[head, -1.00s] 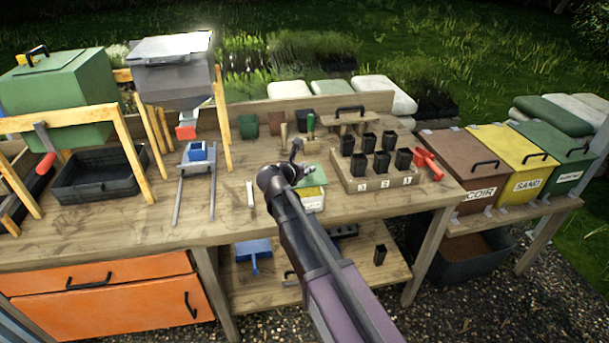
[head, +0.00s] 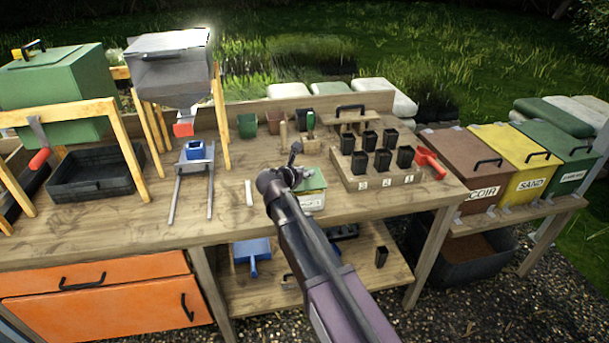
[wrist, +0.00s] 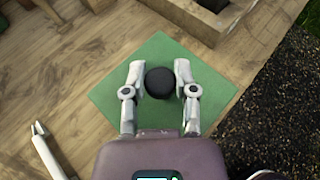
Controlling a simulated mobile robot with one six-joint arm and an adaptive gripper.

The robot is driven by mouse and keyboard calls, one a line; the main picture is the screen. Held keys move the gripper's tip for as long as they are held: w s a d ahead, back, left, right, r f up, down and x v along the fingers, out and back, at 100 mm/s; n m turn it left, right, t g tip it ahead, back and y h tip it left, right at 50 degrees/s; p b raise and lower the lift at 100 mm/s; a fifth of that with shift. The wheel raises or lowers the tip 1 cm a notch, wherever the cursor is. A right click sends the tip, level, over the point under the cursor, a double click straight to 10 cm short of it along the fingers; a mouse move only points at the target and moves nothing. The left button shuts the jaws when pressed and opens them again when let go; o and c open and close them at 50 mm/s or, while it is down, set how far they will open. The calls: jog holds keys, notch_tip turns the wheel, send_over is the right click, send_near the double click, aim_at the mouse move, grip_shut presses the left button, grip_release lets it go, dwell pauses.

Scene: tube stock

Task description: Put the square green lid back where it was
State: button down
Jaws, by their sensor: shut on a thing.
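The square green lid (head: 315,181) is at the front middle of the bench, level or nearly so, directly over a small pale tub (head: 312,202). I cannot tell whether it rests fully on the tub's rim. In the wrist view the lid (wrist: 160,112) spreads out flat under my gripper (wrist: 160,83), turned like a diamond in the picture. My gripper is shut on the round black knob at the lid's middle, one finger on each side. In the head view my arm hides part of the lid and the fingers.
A wooden block with several black pots (head: 382,178) stands right of the lid, with a red scoop (head: 429,162) beyond. A pale tool (head: 249,193) lies to the left. A blue piece on metal rails (head: 197,150) is further left. The bench front is mostly clear.

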jog(key=shift+f+b, duration=0.6)
dwell(0.3)
jog(key=shift+c, duration=2)
grip_release()
jog(key=shift+r, duration=0.25)
jog(key=shift+r+p, duration=0.45)
jog(key=shift+p, duration=0.25)
jog(key=p+v, duration=0.4)
jog(key=v, duration=0.8)
jog(key=shift+f, duration=0.1)
